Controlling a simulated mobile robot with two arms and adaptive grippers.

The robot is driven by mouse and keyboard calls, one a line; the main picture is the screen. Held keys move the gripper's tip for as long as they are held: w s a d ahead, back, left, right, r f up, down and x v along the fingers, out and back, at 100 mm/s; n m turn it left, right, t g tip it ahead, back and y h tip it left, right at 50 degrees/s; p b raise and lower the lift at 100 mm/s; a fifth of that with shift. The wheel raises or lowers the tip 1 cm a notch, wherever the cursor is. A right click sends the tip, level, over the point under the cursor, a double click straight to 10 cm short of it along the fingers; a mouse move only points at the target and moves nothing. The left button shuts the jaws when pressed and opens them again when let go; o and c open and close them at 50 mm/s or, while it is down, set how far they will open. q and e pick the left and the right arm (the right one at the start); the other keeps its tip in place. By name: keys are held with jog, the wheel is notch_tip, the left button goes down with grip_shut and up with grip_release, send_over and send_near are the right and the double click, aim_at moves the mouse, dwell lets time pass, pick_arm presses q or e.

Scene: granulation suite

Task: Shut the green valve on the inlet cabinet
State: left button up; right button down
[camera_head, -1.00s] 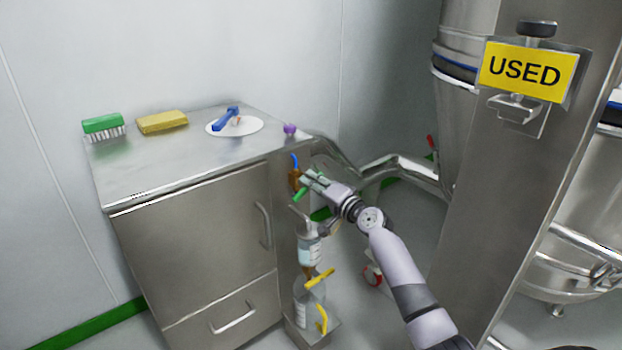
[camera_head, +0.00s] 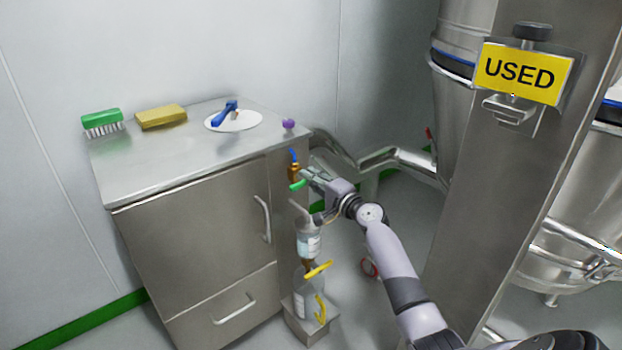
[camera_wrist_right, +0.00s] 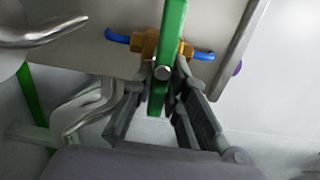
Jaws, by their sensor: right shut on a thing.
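The inlet cabinet (camera_head: 200,240) is a steel cabinet on the left in the head view. On its right side sits a brass valve body (camera_head: 293,173) with blue tubing and a green handle (camera_head: 298,185). My right gripper (camera_head: 306,178) is at the green handle. In the right wrist view the green handle (camera_wrist_right: 171,40) runs up and down across the brass body (camera_wrist_right: 148,44), with blue tube on both sides. The right fingers (camera_wrist_right: 168,100) are shut on the handle's lower part. My left gripper is in neither view.
A green brush (camera_head: 102,121), a sponge (camera_head: 161,116) and a white dish (camera_head: 233,121) are on the cabinet top. A steel column with a USED sign (camera_head: 521,74) stands at the right.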

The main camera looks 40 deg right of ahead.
jog(key=shift+d+f, duration=0.1)
jog(key=shift+f, duration=0.1)
jog(key=c, duration=1.8)
grip_release()
jog(key=shift+s, duration=0.1)
jog(key=shift+o, duration=1.3)
jog(key=shift+r, duration=0.1)
jog(key=s, duration=1.2)
jog(key=shift+d, duration=0.45)
